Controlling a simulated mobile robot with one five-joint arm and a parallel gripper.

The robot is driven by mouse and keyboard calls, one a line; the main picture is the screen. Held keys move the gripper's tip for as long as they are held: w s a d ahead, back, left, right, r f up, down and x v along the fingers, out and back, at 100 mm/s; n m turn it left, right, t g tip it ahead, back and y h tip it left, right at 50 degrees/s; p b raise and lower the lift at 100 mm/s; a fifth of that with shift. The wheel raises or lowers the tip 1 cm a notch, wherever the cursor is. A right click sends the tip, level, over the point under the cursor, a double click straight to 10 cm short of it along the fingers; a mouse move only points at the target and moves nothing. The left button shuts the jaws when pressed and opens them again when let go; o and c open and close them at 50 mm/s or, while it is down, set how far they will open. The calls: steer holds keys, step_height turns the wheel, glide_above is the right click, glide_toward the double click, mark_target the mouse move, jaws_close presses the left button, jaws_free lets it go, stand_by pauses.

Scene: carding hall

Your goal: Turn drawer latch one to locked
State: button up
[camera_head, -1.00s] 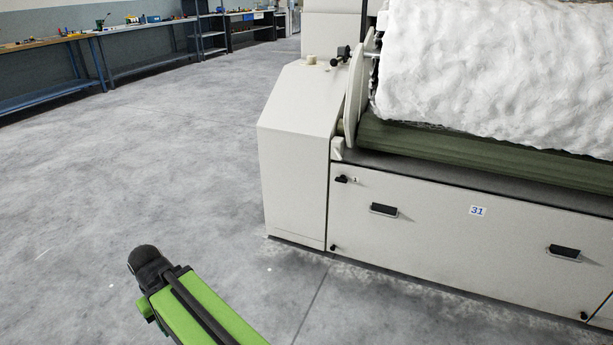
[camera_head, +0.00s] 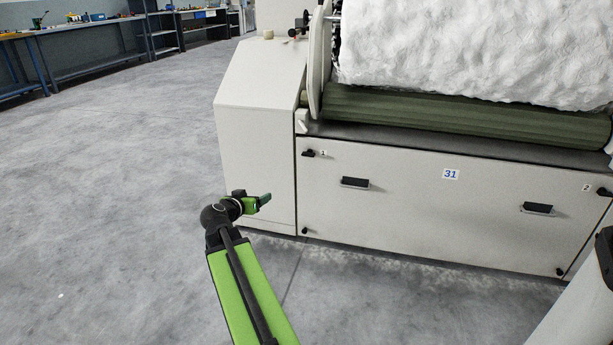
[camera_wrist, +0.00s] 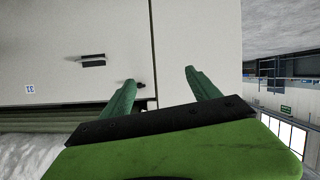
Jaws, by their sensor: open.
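In the wrist view, which is upside down, the latch (camera_wrist: 141,85) shows just right of the left fingertip. My gripper (camera_head: 264,199) is in front of the white side housing, lower and left of the latch in the head view. Its green fingers (camera_wrist: 160,77) are open and empty, pointing towards the machine.
The drawer has two dark recessed handles (camera_head: 355,183) and a "31" label (camera_head: 451,174). Latch two (camera_head: 604,192) is at its right end. Small black knobs sit along the bottom edge. A green roller (camera_head: 450,113) and white fibre (camera_head: 470,50) lie above. The floor left is clear.

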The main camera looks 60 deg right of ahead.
steer(key=s+d+r+m+t+h+b, duration=0.15)
steer(key=s+d+h+b, duration=0.4)
steer(key=d, duration=0.85)
steer(key=y+p, duration=0.2)
glide_toward(307, 155)
steer(key=shift+h, duration=0.25)
steer(key=x, duration=0.9)
steer(key=shift+d+f, duration=0.15)
steer(key=shift+d, duration=0.1)
